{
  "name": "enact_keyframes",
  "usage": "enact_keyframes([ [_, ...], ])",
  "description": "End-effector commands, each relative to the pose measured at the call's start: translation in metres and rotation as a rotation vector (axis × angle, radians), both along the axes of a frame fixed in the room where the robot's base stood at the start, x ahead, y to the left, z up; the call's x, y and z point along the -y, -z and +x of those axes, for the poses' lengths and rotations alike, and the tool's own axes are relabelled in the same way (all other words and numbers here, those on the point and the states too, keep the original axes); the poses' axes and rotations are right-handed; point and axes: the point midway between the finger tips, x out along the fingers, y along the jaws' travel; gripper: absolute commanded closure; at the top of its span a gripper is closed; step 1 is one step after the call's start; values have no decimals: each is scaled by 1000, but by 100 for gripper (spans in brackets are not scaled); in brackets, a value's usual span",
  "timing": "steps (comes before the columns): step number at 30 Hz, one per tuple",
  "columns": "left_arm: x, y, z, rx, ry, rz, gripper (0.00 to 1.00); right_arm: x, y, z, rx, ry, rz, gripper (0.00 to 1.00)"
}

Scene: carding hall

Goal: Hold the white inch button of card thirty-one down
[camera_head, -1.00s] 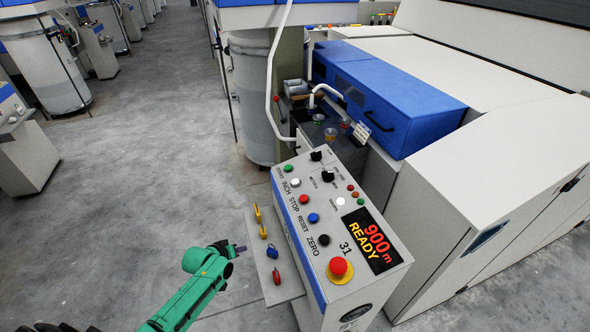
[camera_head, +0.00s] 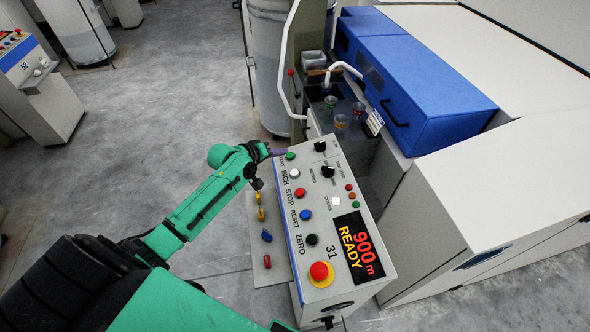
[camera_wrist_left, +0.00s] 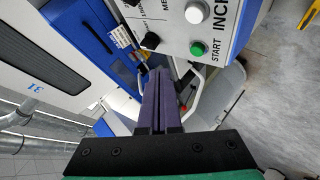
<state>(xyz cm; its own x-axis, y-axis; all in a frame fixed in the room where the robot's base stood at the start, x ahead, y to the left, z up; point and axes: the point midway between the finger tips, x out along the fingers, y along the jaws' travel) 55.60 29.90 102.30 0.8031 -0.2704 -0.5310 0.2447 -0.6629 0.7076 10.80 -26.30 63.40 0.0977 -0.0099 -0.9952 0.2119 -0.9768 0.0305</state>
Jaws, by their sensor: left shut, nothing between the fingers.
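The control box (camera_head: 345,285) of card 31 has a column of buttons. The white inch button (camera_head: 294,173) is second from the top, below the green start button (camera_head: 290,156). Both also show at the top of the left wrist view, the white inch button (camera_wrist_left: 196,12) above the green start button (camera_wrist_left: 198,48). My left gripper (camera_head: 280,151) is shut and empty, its purple fingers at the box's left edge beside the green button. In the wrist view its fingertips (camera_wrist_left: 156,72) lie left of and below the buttons, apart from the white one. My right gripper is out of view.
Below the inch button are the red stop (camera_head: 300,192), blue reset (camera_head: 306,215) and black zero (camera_head: 312,240) buttons. A red emergency mushroom (camera_head: 319,271) stands near the front. The display (camera_head: 359,246) reads 900 m READY. A side shelf (camera_head: 265,277) holds small tools.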

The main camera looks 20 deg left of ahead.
Motion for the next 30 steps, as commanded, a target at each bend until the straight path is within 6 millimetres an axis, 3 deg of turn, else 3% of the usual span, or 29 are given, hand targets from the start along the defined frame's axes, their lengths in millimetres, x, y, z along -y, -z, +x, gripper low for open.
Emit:
enact_keyframes([
  [3,1,5,1,1,0,-1,100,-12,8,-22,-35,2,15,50],
  [5,2,10,1,1,0,-1,100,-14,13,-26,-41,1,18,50],
  [8,4,23,3,0,1,-2,100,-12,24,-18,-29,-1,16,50],
  [12,8,45,6,0,1,1,100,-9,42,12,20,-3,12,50],
  [15,11,59,8,1,0,1,100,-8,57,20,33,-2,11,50],
  [24,18,85,14,0,1,1,100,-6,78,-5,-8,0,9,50],
  [30,18,85,14,0,1,1,100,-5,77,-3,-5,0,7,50],
])
